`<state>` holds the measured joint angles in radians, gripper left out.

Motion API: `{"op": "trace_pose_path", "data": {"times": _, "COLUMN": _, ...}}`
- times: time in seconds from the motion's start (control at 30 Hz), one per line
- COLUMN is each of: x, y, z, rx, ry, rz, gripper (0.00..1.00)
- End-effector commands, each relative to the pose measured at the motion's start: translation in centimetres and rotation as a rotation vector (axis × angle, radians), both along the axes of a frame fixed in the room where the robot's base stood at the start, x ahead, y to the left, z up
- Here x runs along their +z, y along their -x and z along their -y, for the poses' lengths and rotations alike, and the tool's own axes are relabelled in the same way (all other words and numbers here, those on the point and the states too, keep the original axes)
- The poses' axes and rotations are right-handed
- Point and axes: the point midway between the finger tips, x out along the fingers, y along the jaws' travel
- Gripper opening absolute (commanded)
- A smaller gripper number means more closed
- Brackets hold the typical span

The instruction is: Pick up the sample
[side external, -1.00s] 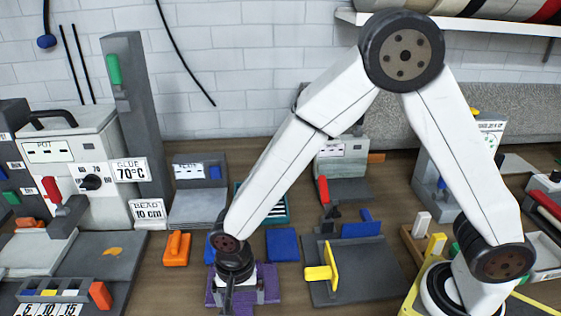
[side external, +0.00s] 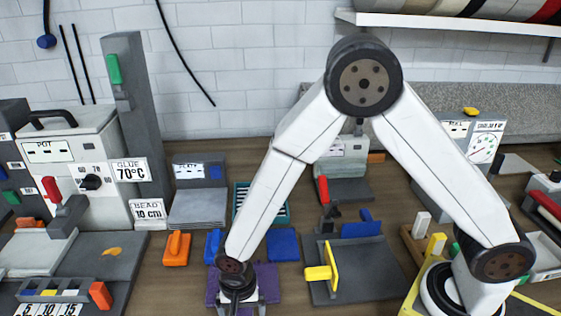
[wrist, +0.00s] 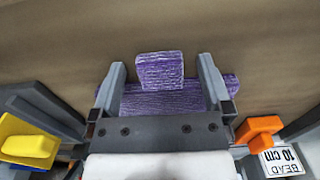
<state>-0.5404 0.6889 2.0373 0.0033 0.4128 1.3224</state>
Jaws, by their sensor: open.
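The sample appears to be the purple ribbed rug piece, which lies low in the side external view (side external: 267,278), partly hidden by my wrist. In the wrist view it shows as a wide purple strip (wrist: 165,103) with a smaller purple block (wrist: 160,70) ahead of it. My gripper (wrist: 162,68) is open, with one grey finger on each side of the small block and a gap at both sides. In the side external view my fingers are mostly hidden behind the wrist. I cannot tell how high they are above the table.
A blue block (side external: 283,245) and an orange block (side external: 176,249) stand near the purple piece. A grey fixture with a yellow handle (side external: 320,273) is to the right. The glue pot machine (side external: 80,160) is at left. Bare brown table shows ahead in the wrist view.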

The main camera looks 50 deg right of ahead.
Motion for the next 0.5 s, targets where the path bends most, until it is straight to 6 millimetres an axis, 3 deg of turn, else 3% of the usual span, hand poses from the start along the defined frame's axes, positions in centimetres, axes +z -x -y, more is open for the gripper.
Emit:
{"op": "trace_pose_path", "data": {"times": 0.17, "x": 0.02, "y": 0.00, "z": 0.00, "rx": 0.000, "ry": 0.000, "rz": 0.000, "gripper": 1.00}}
{"op": "trace_pose_path", "data": {"times": 0.2, "x": 0.03, "y": 0.00, "z": 0.00, "rx": 0.000, "ry": 0.000, "rz": 0.000, "gripper": 0.94}}
{"op": "trace_pose_path", "data": {"times": 0.5, "x": 0.04, "y": -0.01, "z": -0.01, "rx": 0.000, "ry": 0.000, "rz": 0.000, "gripper": 0.00}}
